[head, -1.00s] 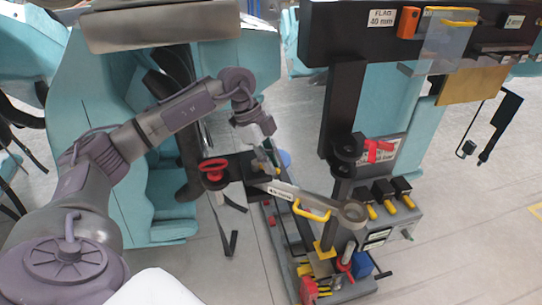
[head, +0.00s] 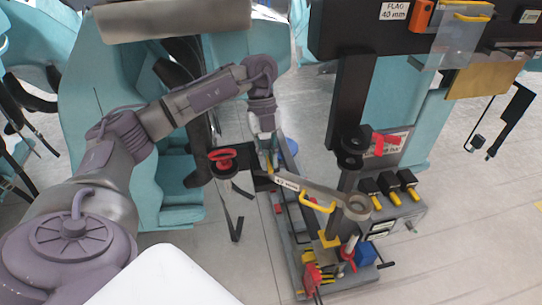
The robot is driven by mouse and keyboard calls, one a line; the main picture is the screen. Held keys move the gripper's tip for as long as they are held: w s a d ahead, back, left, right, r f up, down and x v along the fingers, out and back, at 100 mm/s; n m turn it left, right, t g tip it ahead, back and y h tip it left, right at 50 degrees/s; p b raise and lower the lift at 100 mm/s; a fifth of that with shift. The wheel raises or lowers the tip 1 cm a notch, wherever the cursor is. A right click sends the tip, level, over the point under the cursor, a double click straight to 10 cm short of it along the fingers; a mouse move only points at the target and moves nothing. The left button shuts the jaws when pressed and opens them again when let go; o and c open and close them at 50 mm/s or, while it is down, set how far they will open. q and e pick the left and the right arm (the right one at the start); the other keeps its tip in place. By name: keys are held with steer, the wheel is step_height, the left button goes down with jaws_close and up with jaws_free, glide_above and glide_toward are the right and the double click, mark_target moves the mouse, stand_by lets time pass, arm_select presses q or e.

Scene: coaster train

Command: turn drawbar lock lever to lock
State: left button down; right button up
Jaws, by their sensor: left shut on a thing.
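The grey drawbar (head: 318,190) carries a label and a yellow handle (head: 318,206). It runs from a dark bracket at its left end to a round eye (head: 357,207) at the right. My left gripper (head: 268,150) points down over the left end of the drawbar. It is shut on the drawbar lock lever (head: 271,163), a small upright piece there, mostly hidden by the fingers. The lever's exact angle is too small to tell. My right gripper is not in view.
A red round knob (head: 223,161) sits just left of the gripper. A tool tray (head: 340,284) lies below. Teal seats (head: 120,120) stand behind my left arm.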

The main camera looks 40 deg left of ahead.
arm_select(q)
steer(key=shift+s+a+m, duration=0.1)
steer(key=shift+m, duration=0.4)
steer(key=c, duration=1.2)
jaws_free()
steer(key=v, duration=0.7)
steer(key=shift+r, duration=0.2)
